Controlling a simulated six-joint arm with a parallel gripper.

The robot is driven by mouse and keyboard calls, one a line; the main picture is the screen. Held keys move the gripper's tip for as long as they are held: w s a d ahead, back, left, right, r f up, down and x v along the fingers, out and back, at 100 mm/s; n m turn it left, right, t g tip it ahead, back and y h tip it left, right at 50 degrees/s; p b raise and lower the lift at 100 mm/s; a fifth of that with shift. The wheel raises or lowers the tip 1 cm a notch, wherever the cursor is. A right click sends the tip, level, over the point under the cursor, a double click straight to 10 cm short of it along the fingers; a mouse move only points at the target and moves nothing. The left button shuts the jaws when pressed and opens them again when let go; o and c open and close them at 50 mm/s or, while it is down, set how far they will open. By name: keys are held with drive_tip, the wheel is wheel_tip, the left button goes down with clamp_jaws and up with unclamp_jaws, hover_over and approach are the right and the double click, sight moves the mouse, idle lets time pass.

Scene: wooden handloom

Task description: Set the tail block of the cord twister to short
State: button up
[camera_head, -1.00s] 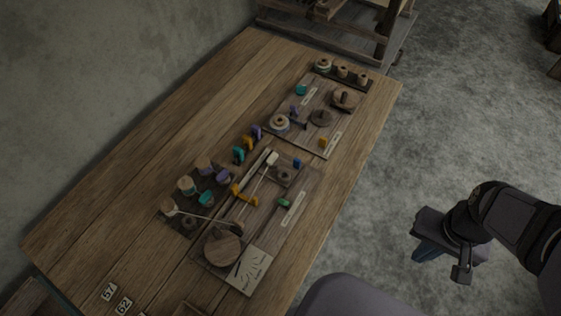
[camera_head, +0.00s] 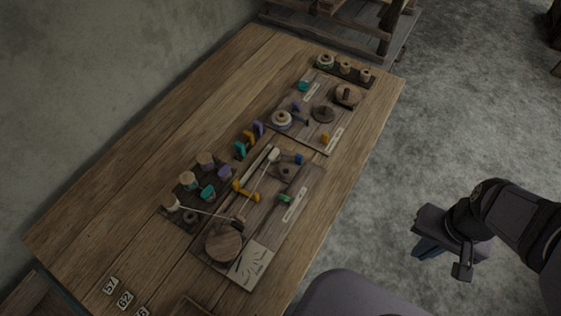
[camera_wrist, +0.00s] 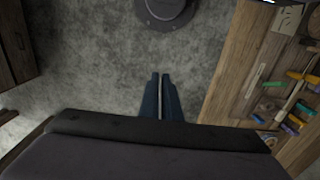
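A wooden board (camera_head: 268,228) on the bench carries what looks like the cord twister. It has a round wooden disc (camera_head: 224,242) at its near end and a pale cord running to a white-topped post (camera_head: 273,155). An orange piece (camera_head: 245,192) lies across the board's middle. A dark block with a blue piece (camera_head: 299,159) sits at the far end, and a green piece (camera_head: 285,198) by a pale label strip (camera_head: 295,205). I cannot tell which is the tail block. My gripper (camera_head: 424,250) is off the bench's right side, empty, its blue fingers nearly touching in the wrist view (camera_wrist: 161,76).
A second board (camera_head: 310,135) with discs and coloured pieces lies farther back. A rack of spools (camera_head: 205,180) stands left of the twister. Number tags (camera_head: 124,299) lie near the front. Bare floor (camera_head: 430,140) separates my gripper from the bench.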

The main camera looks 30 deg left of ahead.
drive_tip(key=o, duration=0.5)
drive_tip(key=shift+w, duration=0.1)
drive_tip(key=w+a+f+n+b, duration=0.3)
drive_tip(key=w+a+n+b, duration=0.1)
drive_tip(key=w+a+b, duration=0.1)
drive_tip(key=shift+w+a+y, duration=0.4)
drive_tip(key=shift+w+a, duration=0.2)
drive_tip(key=shift+w, duration=0.5)
drive_tip(key=n+y+b, duration=0.4)
drive_tip(key=n+b, duration=0.9)
drive_tip(key=n, duration=0.1)
hover_over(300, 156)
drive_tip(key=d, duration=0.2)
wheel_tip(300, 156, down, 6)
drive_tip(key=shift+d+p+x, duration=0.15)
drive_tip(key=shift+p+x, duration=0.25)
drive_tip(key=shift+x, duration=1.45)
drive_tip(key=shift+d+p+x, duration=0.15)
drive_tip(key=shift+p+x, duration=0.2)
drive_tip(key=shift+x, duration=1.5)
drive_tip(key=shift+f, duration=0.1)
drive_tip(key=shift+c, duration=0.6)
clamp_jaws()
